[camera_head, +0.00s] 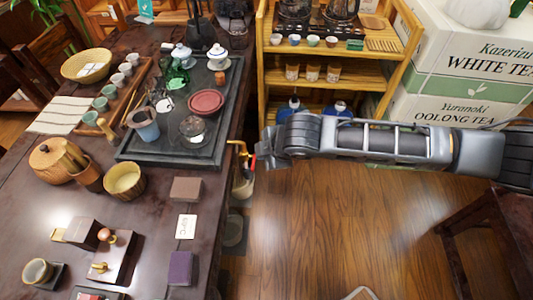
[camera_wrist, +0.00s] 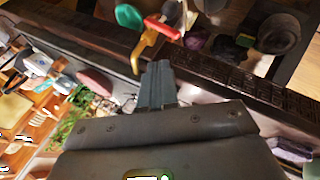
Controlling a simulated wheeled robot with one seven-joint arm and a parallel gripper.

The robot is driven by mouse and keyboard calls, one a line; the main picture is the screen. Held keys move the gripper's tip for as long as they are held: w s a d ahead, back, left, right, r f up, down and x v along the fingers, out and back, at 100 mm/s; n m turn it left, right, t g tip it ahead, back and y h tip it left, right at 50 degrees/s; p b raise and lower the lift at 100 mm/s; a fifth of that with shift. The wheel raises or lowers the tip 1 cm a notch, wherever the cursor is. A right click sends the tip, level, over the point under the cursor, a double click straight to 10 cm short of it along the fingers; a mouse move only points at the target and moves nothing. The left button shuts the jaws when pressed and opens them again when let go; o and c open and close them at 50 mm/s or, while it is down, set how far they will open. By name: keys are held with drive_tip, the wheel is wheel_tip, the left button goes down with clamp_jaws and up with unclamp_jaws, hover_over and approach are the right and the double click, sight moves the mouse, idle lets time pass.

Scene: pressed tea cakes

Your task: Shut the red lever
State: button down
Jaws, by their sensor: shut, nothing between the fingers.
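A yellow tap (camera_head: 241,147) with a small red lever (camera_head: 254,161) stands at the right edge of the dark table in the head view. In the wrist view the yellow tap (camera_wrist: 145,47) shows just beyond my fingertips, with the red lever (camera_wrist: 163,28) slanting across its top. My gripper (camera_wrist: 159,66) is shut and empty, its fingers pointing toward the tap. In the head view my gripper (camera_head: 262,152) is right beside the lever, coming from the right. I cannot tell whether the fingers touch it.
A pail (camera_head: 244,187) sits below the tap. The dark tea tray (camera_head: 130,153) carries cups and pots on the table. A wooden shelf (camera_head: 345,73) with cups and white tea boxes (camera_head: 455,85) stand behind my arm. A green round thing (camera_wrist: 128,16) lies near the tap. The floor in front is open.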

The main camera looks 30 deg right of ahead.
drive_tip(key=shift+s+a+r, duration=0.15)
drive_tip(key=shift+s+r, duration=0.45)
drive_tip(key=shift+s, duration=0.2)
